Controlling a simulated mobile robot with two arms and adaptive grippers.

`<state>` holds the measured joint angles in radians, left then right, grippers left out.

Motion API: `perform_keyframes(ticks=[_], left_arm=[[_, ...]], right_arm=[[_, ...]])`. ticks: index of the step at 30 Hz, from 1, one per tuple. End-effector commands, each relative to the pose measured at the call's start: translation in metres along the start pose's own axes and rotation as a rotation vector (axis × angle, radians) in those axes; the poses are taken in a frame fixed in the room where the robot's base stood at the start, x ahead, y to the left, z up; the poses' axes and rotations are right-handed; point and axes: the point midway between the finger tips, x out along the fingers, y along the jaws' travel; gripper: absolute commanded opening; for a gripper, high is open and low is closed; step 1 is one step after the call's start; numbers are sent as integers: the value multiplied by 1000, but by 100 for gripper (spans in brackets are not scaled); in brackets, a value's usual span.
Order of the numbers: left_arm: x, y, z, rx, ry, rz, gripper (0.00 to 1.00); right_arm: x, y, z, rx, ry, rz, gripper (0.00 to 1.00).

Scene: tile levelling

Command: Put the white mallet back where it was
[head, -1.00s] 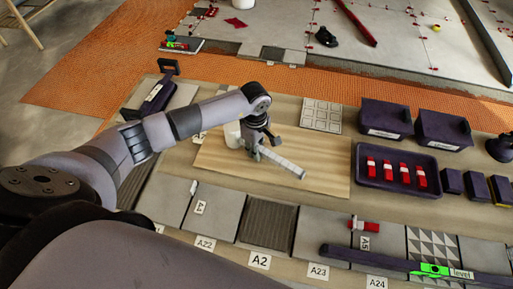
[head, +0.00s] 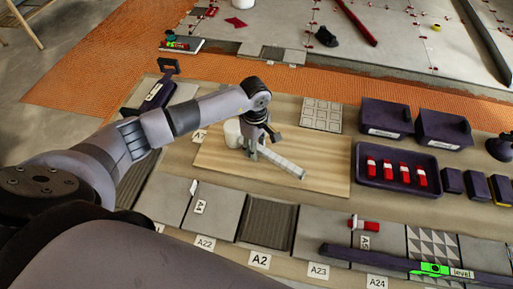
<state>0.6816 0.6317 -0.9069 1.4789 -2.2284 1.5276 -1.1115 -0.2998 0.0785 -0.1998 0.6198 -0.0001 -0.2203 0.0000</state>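The white mallet lies on the light wooden board (head: 325,172). Its pale handle (head: 283,161) points toward the lower right, and its white head (head: 233,134) shows just left of my gripper. My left gripper (head: 262,143) is directly over the upper end of the handle, pointing down. Its fingers look spread apart, one on each side of the handle. The gripper hides the join between head and handle, and I cannot tell whether a finger touches it. My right gripper is not in view.
A dark tray (head: 397,189) with several red pieces stands right of the board, with dark bins (head: 387,117) behind. A white grid plate (head: 321,115) lies behind the board. Tiles and a long level (head: 388,262) line the front edge. The board's right part is clear.

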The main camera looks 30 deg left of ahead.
Motion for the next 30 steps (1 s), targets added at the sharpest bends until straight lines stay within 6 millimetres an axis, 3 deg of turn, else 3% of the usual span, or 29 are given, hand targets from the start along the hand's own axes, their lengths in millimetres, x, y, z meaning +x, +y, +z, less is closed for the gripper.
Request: perform_keyframes(ticks=[9,15,21,30], left_arm=[[-67,2,-1,1,1,7,39],[-97,1,0,-1,1,3,39],[-108,0,0,0,0,1,39],[-109,0,0,0,0,0,39]], right_arm=[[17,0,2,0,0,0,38],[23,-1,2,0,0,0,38],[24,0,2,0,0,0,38],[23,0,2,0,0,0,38]])
